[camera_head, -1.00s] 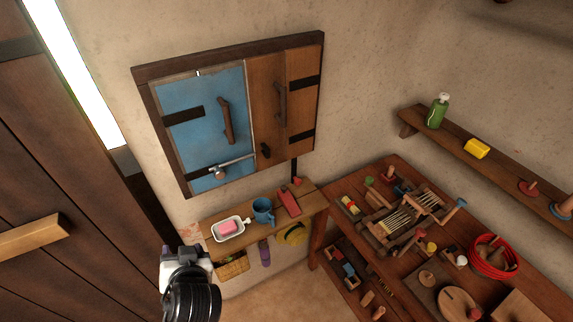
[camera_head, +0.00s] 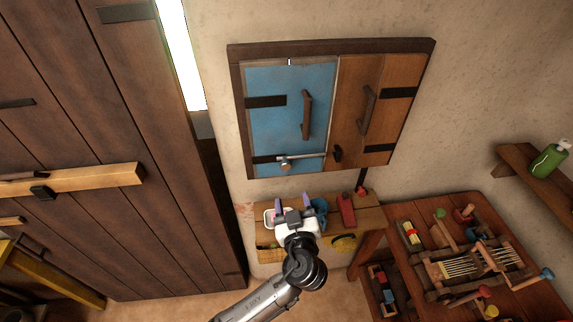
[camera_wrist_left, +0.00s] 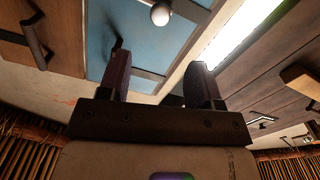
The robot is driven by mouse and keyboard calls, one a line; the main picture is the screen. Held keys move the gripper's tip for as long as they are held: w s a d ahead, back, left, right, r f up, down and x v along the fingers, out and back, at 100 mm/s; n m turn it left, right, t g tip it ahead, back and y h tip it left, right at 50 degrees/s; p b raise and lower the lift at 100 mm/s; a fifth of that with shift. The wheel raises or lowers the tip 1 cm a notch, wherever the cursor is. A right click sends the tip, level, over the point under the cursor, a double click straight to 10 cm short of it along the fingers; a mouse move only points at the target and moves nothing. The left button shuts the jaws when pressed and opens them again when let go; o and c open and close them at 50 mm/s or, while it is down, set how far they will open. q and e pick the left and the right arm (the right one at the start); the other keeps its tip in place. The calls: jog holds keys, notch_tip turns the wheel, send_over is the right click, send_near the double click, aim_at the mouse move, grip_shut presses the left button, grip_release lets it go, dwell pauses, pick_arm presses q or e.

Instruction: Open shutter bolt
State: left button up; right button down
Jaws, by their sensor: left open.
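The shutter window has a blue left leaf (camera_head: 268,125) and a brown right leaf (camera_head: 357,125), both shut in a dark frame. The metal shutter bolt (camera_head: 308,156) lies across the lower part of the blue leaf, its rod reaching toward a dark catch (camera_head: 338,154) on the brown leaf. Its round knob (camera_head: 285,163) is at the rod's left end and shows at the top of the left wrist view (camera_wrist_left: 160,14). My left gripper (camera_head: 292,202) is open and empty, below the knob and apart from it. My right gripper is not in view.
A small wooden shelf (camera_head: 371,221) below the window holds a soap dish, a blue mug (camera_head: 320,207) and a red object (camera_head: 347,208), close to my left gripper. A cluttered workbench (camera_head: 400,211) stands at right. A large plank door (camera_head: 90,110) fills the left.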

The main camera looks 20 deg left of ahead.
aim_at(286, 167)
pick_arm(q)
jog(key=p+x, duration=0.2)
jog(key=x, duration=0.9)
jog(key=shift+w+a+r, duration=0.1)
jog(key=shift+r, duration=0.05)
jog(key=shift+x, duration=0.9)
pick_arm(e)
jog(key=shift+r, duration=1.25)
